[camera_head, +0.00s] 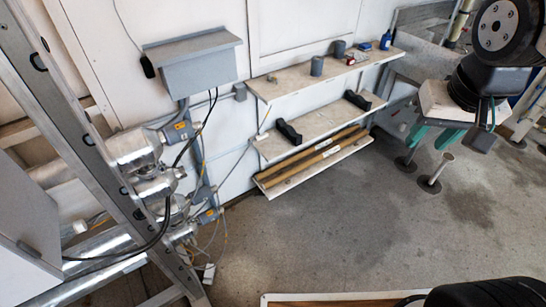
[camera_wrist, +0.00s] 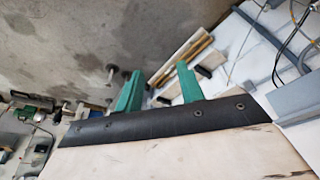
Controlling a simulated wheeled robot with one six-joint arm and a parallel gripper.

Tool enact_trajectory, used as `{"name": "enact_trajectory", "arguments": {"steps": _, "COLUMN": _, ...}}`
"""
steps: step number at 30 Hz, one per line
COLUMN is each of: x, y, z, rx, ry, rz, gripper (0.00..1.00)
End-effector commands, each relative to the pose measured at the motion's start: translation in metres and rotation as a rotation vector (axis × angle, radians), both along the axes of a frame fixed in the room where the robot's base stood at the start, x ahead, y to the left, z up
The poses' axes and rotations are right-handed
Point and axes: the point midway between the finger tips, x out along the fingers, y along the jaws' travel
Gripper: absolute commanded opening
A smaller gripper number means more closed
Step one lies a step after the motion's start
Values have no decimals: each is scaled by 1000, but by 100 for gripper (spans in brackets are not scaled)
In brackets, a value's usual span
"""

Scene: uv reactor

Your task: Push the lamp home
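I cannot make out the lamp for certain in either view. Shiny metal reactor cylinders (camera_head: 135,148) with cables and end fittings stand at the left of the head view, partly behind a slanted grey ladder-like frame (camera_head: 75,125). A long silver tube (camera_head: 100,262) lies low at the left edge. My gripper (camera_head: 432,137) is at the upper right of the head view, far from the cylinders. In the wrist view my gripper (camera_wrist: 160,87) shows two green fingers spread apart with nothing between them.
Wall shelves (camera_head: 318,122) hold cups, a blue bottle, black objects and long yellowish strips. A grey box (camera_head: 190,65) hangs on the wall, with cables below. Floor posts (camera_head: 435,175) stand near my gripper. The middle floor (camera_head: 300,235) is clear.

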Motion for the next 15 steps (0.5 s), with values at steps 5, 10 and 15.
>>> {"name": "enact_trajectory", "arguments": {"steps": 5, "x": 102, "y": 18, "z": -29, "rx": 50, "ry": -165, "rz": -101, "gripper": 38}}
{"name": "enact_trajectory", "arguments": {"steps": 10, "x": 187, "y": 42, "z": -63, "rx": 147, "ry": -329, "rz": -182, "gripper": 38}}
{"name": "enact_trajectory", "arguments": {"steps": 15, "x": 258, "y": 75, "z": -107, "rx": 291, "ry": -473, "rz": -245, "gripper": 38}}
